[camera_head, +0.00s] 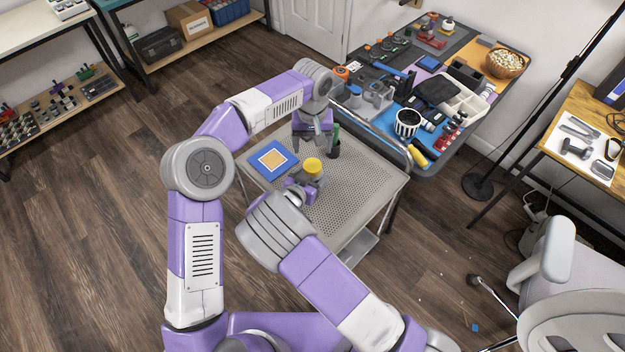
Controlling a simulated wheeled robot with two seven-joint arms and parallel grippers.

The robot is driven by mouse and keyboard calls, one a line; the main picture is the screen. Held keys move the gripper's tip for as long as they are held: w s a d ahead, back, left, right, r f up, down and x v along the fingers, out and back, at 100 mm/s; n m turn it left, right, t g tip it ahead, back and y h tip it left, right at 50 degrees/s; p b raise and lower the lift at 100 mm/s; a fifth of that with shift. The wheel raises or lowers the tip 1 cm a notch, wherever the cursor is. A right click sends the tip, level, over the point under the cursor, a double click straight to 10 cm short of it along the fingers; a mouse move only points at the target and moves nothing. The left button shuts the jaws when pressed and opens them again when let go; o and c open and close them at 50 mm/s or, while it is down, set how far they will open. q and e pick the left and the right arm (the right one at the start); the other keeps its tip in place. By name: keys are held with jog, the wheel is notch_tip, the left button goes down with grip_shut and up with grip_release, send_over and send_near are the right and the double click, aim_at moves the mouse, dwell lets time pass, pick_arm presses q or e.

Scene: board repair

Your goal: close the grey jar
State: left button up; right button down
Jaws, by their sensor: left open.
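A small jar with a yellow top (313,165) stands upright on the perforated grey cart (345,205). Its lower part is greyish and partly hidden by my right gripper. I cannot tell whether the yellow part is a lid resting on it or screwed on. My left gripper (312,146) points down, open and empty, above the cart and just behind the jar, apart from it. My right gripper (308,188) is low at the jar's near side; its fingers are too small and hidden to tell whether they grip the jar.
A dark green bottle-like thing (334,142) stands close to the right of my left gripper. A crowded workbench (440,160) stands behind right. The cart's front right surface is clear.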

aim_at(312, 165)
pick_arm(q)
jog(key=shift+f, duration=4.05)
jog(key=c, duration=1.1)
jog(key=m, duration=1.3)
jog(key=shift+m, duration=0.3)
